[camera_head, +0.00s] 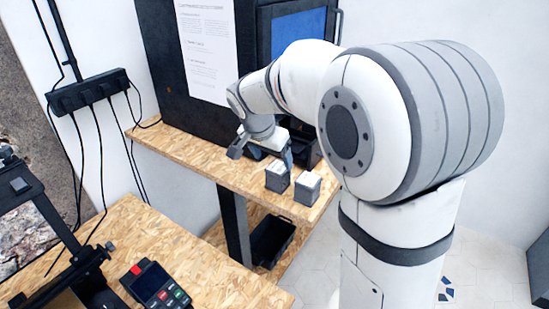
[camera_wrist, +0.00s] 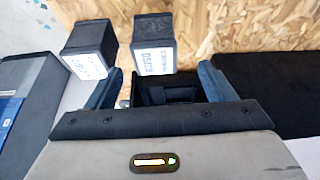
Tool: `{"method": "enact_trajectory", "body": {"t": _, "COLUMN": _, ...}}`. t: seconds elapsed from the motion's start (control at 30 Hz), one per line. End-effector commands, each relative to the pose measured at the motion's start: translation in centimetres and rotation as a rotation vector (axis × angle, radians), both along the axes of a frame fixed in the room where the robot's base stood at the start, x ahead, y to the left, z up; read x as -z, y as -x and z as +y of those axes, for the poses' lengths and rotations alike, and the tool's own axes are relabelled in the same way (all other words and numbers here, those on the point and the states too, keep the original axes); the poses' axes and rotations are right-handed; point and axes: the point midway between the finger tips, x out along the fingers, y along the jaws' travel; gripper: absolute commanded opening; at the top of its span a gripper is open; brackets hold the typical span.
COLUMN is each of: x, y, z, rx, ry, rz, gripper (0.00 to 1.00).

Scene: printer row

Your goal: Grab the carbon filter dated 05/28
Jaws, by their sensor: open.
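Two small dark grey block-shaped filters with pale tops stand side by side on the chipboard shelf, a left one (camera_head: 277,177) and a right one (camera_head: 307,188) in the head view. In the wrist view, one filter (camera_wrist: 92,45) is at the upper left with a tilted white label. The other filter (camera_wrist: 153,40) is at upper centre, with a white label whose small print I cannot read surely. My gripper (camera_head: 262,153) is open above the shelf, beside the filters. Its blue-grey fingers (camera_wrist: 160,85) are apart, with the centre filter just beyond the gap, not gripped.
A dark open box (camera_head: 305,150) is close behind my gripper. A black bin (camera_head: 272,241) sits below. A keypad device (camera_head: 155,287) lies on the lower-left bench.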

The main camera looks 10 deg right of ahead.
Motion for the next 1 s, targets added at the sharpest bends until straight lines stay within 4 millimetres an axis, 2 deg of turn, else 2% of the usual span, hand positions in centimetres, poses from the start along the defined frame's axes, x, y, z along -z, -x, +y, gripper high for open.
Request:
{"method": "enact_trajectory", "body": {"t": 0.6, "x": 6.8, "y": -1.7, "z": -3.0, "rx": 0.025, "ry": 0.0, "rz": -0.002, "gripper": 0.76}}
{"method": "enact_trajectory", "body": {"t": 0.87, "x": 7.1, "y": -1.8, "z": -3.1, "rx": 0.026, "ry": -0.001, "rz": -0.004, "gripper": 0.76}}
{"method": "enact_trajectory", "body": {"t": 1.0, "x": 7.1, "y": -1.8, "z": -3.1, "rx": 0.026, "ry": -0.001, "rz": -0.004, "gripper": 0.66}}
